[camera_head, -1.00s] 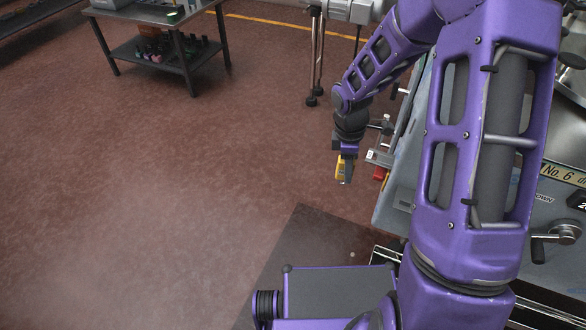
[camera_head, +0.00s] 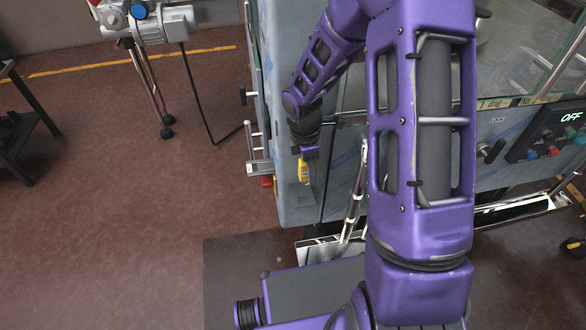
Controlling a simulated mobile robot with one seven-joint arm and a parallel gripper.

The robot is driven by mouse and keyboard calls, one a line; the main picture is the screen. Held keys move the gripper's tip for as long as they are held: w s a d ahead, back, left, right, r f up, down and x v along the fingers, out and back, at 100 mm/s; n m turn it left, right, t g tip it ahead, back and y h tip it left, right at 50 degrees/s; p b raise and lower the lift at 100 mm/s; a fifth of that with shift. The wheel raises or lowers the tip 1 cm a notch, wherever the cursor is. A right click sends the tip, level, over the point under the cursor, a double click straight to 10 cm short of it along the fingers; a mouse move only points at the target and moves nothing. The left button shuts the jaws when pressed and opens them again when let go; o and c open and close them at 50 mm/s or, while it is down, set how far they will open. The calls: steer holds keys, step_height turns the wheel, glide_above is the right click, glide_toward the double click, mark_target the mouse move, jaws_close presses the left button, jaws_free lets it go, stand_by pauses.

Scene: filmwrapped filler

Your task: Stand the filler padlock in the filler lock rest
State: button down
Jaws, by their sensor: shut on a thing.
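My gripper (camera_head: 304,172) hangs down at the end of my purple arm, in front of the blue-grey filler cabinet's left part. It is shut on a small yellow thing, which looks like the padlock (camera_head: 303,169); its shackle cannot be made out. A grey finger hides part of it. The padlock is held in the air, well above the floor. A light metal bracket (camera_head: 259,167) sticks out at the cabinet's left edge, left of my gripper, with a small red piece (camera_head: 267,181) below it. I cannot tell whether this is the lock rest.
The filler cabinet (camera_head: 285,205) fills the right side, with a control panel (camera_head: 562,128) reading OFF. A motor on a stand (camera_head: 150,25) is at upper left, with a black cable on the floor. A dark table (camera_head: 22,130) is at far left. The floor between is clear.

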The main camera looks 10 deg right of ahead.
mark_target(307, 181)
steer(key=shift+a+f+b, duration=0.2)
steer(key=shift+f+b, duration=0.65)
steer(key=shift+f, duration=0.45)
steer(key=shift+a+f+b, duration=0.15)
steer(key=shift+f+b, duration=0.65)
steer(key=shift+f, duration=0.45)
steer(key=shift+p, duration=0.35)
steer(key=shift+f+b, duration=1.65)
steer(key=shift+f, duration=0.55)
steer(key=shift+c, duration=2.2)
jaws_free()
steer(key=r+p, duration=0.1)
steer(key=r, duration=0.4)
steer(key=a+r+p, duration=0.1)
steer(key=r, duration=0.5)
steer(key=a+r+p, duration=0.1)
steer(key=r, duration=0.5)
steer(key=shift+r+p, duration=0.15)
steer(key=shift+p, duration=0.25)
